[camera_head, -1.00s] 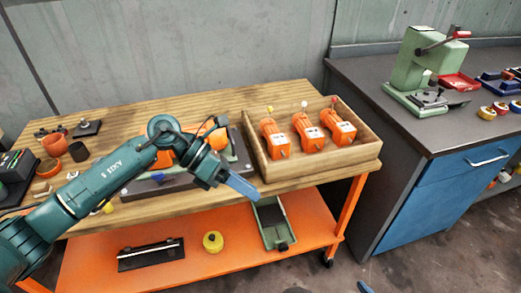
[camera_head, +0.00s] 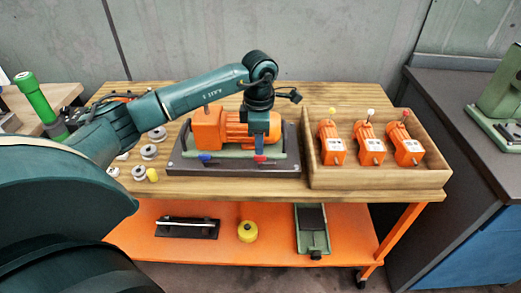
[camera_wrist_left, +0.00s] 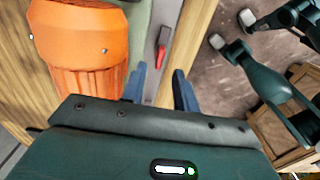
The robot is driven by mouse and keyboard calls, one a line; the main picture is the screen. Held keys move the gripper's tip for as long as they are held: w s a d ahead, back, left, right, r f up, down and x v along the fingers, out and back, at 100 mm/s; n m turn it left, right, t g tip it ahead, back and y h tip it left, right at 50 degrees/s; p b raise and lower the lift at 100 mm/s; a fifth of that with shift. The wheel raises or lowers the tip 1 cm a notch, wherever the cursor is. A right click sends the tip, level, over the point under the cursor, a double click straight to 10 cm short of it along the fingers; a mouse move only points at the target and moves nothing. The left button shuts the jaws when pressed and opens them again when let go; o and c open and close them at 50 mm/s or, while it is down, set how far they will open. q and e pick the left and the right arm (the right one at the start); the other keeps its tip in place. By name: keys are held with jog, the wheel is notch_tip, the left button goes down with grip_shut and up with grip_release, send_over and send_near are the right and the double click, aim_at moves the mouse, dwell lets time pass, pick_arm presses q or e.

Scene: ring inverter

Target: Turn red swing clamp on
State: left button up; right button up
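The red swing clamp (camera_head: 260,157) shows as a small red handle at the front right of the dark fixture plate (camera_head: 180,166). In the left wrist view the red handle (camera_wrist_left: 162,46) lies just beyond the fingertips. A blue handle (camera_head: 205,156) is at the fixture's front left. An orange motor (camera_head: 207,128) lies on the fixture. My left gripper (camera_head: 262,146) points down in front of the motor's right part, close above the red handle. Its fingers (camera_wrist_left: 159,88) are apart in the left wrist view, with nothing between them. I cannot tell whether they touch the handle.
A wooden tray (camera_head: 380,180) with orange units stands right of the fixture. Several pale round parts (camera_head: 148,152) and a yellow piece (camera_head: 153,174) lie to its left. The lower orange shelf (camera_head: 280,240) holds a yellow item (camera_head: 247,231) and a green tray (camera_head: 312,238).

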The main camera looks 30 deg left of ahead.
aim_at(264, 161)
pick_arm(q)
jog(key=shift+f, duration=2.15)
jog(key=shift+c, duration=0.2)
grip_shut()
